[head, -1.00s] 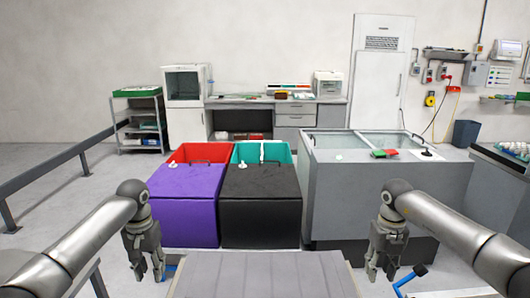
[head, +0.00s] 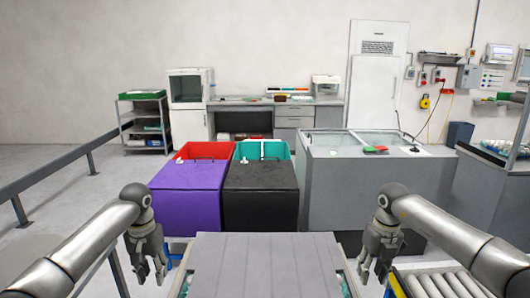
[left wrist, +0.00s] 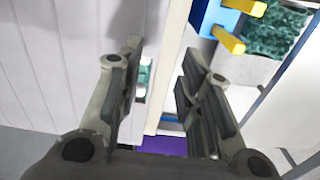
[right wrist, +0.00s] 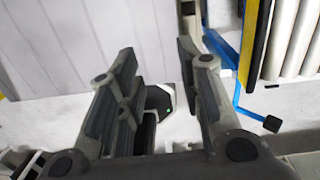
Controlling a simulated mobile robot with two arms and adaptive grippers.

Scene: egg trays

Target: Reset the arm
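My left gripper (head: 150,276) hangs at the lower left of the head view, fingers pointing down. The left wrist view shows it (left wrist: 163,62) with fingers apart and nothing between them. My right gripper (head: 373,272) hangs at the lower right, also pointing down. In the right wrist view it (right wrist: 157,58) is open and empty. Both arms are bent at the elbow, one on each side of a grey panelled surface (head: 265,262). Neither gripper visibly touches anything.
A purple-fronted bin (head: 187,190) and a black-fronted bin (head: 260,193) stand ahead. A large grey cabinet (head: 355,185) is right of them. A roller conveyor (head: 440,284) lies beside my right gripper. A railing (head: 60,175) runs along the left; floor there is clear.

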